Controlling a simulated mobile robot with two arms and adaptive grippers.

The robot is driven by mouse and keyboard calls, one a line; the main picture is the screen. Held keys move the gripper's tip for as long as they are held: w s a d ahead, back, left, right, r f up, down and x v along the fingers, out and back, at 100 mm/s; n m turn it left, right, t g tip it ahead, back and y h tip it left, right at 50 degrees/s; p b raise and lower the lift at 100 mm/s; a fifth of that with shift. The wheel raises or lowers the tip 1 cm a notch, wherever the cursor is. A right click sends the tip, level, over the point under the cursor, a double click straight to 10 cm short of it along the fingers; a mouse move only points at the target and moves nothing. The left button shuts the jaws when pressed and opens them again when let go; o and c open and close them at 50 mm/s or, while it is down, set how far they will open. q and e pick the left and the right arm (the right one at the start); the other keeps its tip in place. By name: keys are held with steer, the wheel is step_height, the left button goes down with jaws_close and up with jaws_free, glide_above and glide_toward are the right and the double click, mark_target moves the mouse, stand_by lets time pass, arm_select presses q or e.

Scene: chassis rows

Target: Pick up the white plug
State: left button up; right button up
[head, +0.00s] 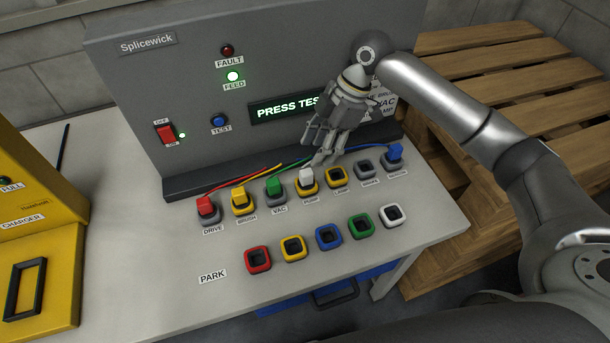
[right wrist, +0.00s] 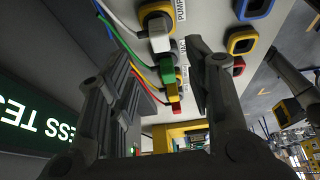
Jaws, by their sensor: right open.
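The white plug (head: 306,176) sits upright in the yellow-rimmed socket labelled PUMP (head: 307,189), in the row in front of the grey panel. The white plug (right wrist: 159,41) also shows in the right wrist view, with a white cable running from it. My right gripper (head: 322,148) is open and empty, just above and behind the white plug. In the right wrist view its two fingers (right wrist: 150,62) stand apart, with the plug beyond them near the upper part of the gap. I cannot tell the exact height between them. My left gripper is not in view.
Red (head: 206,205), yellow (head: 239,198) and green (head: 273,186) plugs stand left of it; a blue plug (head: 395,152) is at the right end. Two empty sockets lie between. Empty coloured PARK sockets (head: 329,237) line the front. The panel (head: 185,70) rises behind; a yellow charger (head: 45,240) is at left.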

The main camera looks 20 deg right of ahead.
mark_target(306, 172)
steer(key=p+x, duration=0.1)
steer(key=x, duration=0.7)
steer(key=shift+a+f, duration=0.1)
steer(key=shift+f, duration=0.25)
jaws_close()
